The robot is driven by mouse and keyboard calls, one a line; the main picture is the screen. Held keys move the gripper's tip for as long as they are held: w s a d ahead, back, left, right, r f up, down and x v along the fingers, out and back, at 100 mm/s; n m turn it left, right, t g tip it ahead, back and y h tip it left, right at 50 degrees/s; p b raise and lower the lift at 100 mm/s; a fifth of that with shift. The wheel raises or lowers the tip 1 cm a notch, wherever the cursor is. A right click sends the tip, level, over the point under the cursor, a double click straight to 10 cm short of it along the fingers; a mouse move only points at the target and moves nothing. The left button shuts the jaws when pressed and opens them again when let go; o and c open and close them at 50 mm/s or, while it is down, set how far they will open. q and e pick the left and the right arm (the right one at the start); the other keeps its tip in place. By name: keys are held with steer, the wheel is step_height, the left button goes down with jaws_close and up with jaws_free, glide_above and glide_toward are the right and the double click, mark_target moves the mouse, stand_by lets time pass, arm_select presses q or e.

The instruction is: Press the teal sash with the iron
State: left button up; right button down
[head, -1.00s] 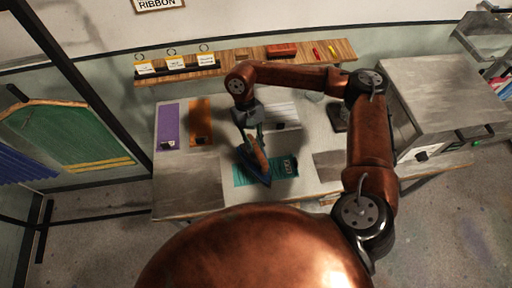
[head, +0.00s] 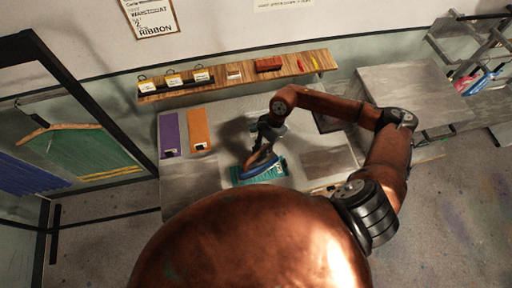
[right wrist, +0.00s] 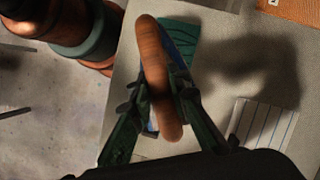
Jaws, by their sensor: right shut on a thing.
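The teal sash (head: 236,177) lies flat on the grey table, partly hidden under the iron. The iron (head: 262,173) has a blue body and a brown wooden handle. My right gripper (head: 264,148) is shut on the handle from above. In the right wrist view the iron's handle (right wrist: 152,55) stands between the fingers of my right gripper (right wrist: 158,92), and a corner of the teal sash (right wrist: 180,33) shows beyond it. The iron is over the sash; I cannot tell if its sole touches the cloth. My left gripper is out of view.
A purple strip (head: 170,132) and an orange strip (head: 199,130) lie at the table's left. A white striped cloth (right wrist: 263,125) lies near the iron. A wooden shelf (head: 240,73) runs behind. A grey box (head: 415,90) stands right; hanging garments (head: 85,150) are at left.

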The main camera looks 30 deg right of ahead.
mark_target(264, 161)
steer(key=r+m+p, duration=0.1)
steer(key=d+m+t+p, duration=0.1)
steer(key=s+r+m+p, duration=0.1)
steer(key=m, duration=0.1)
steer(key=shift+d+r+t, duration=0.15)
steer(key=shift+r+t, duration=0.15)
steer(key=shift+d+r+m+t+p, duration=0.2)
steer(key=shift+d+m+t+p, duration=0.15)
steer(key=shift+m+p, duration=0.3)
arm_select(q)
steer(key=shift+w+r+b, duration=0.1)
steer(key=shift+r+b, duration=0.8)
steer(key=shift+b, duration=1)
arm_select(e)
steer(key=shift+f, duration=3.9)
steer(key=shift+a, duration=0.1)
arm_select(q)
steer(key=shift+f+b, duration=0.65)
arm_select(e)
steer(key=shift+f, duration=0.6)
steer(key=shift+s, duration=0.1)
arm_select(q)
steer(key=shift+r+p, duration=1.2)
arm_select(e)
steer(key=shift+r, duration=2.55)
